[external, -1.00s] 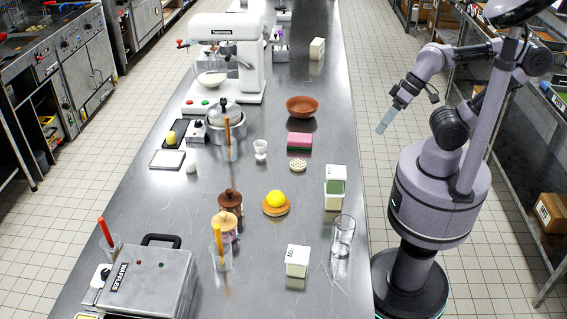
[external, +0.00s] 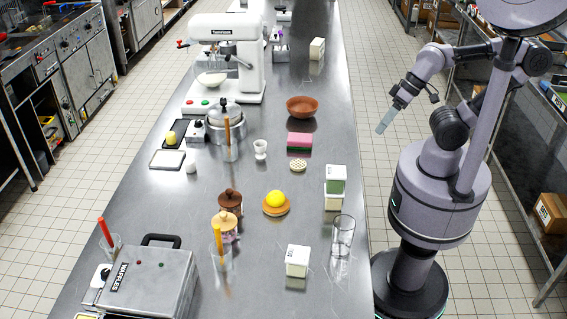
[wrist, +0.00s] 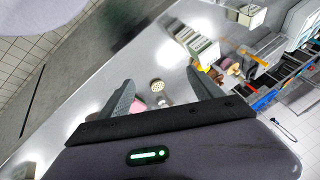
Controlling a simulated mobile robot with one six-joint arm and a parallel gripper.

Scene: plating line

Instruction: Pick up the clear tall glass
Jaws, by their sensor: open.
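The clear tall glass (external: 343,236) stands upright on the steel counter, near its right edge, in the external view. It is empty and see-through. My gripper (external: 382,128) hangs over the floor just right of the counter, well behind the glass and apart from it. In the wrist view my gripper (wrist: 160,88) shows two spread fingers with nothing held between them. I cannot make out the tall glass in the wrist view.
A waffle iron (external: 150,283) fills the front left.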

